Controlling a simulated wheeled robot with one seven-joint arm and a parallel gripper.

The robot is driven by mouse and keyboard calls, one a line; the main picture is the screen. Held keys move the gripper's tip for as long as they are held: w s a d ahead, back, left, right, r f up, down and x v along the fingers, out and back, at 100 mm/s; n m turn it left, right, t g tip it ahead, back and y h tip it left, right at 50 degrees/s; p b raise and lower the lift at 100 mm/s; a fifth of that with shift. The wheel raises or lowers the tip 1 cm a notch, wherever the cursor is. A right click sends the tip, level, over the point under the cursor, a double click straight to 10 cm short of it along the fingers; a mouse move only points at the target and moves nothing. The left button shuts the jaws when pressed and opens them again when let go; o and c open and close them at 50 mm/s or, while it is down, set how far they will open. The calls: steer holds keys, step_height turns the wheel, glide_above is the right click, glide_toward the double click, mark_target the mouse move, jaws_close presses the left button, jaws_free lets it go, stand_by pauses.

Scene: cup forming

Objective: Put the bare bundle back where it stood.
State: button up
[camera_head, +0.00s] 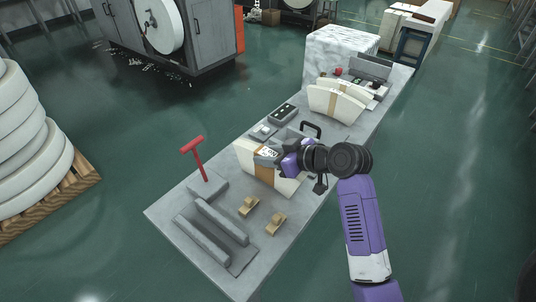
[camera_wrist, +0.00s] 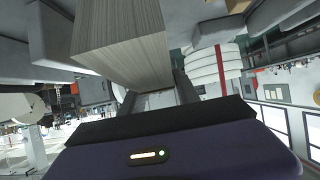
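A cream, layered bundle (camera_head: 287,184) is at the middle of the grey table in the head view. A tan strip shows on its near face there. In the wrist view the bundle (camera_wrist: 125,40) fills the upper middle, and its visible striped face shows no band. My gripper (camera_head: 283,160) is at the top of the bundle, coming from the right. In the wrist view the dark fingers (camera_wrist: 155,97) sit close against both sides of it, shut on it. Whether its underside touches the table is hidden.
More cream bundles with tan bands (camera_head: 334,102) stand farther along the table. A red T-handle (camera_head: 196,155), a grey slotted fixture (camera_head: 215,230) and two brass-coloured pieces (camera_head: 248,206) are at the near end. A dark box (camera_head: 283,115) lies behind. The near right corner is clear.

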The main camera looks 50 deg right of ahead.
steer(key=shift+o, duration=1.1)
steer(key=shift+r, duration=0.15)
steer(key=v, duration=1.2)
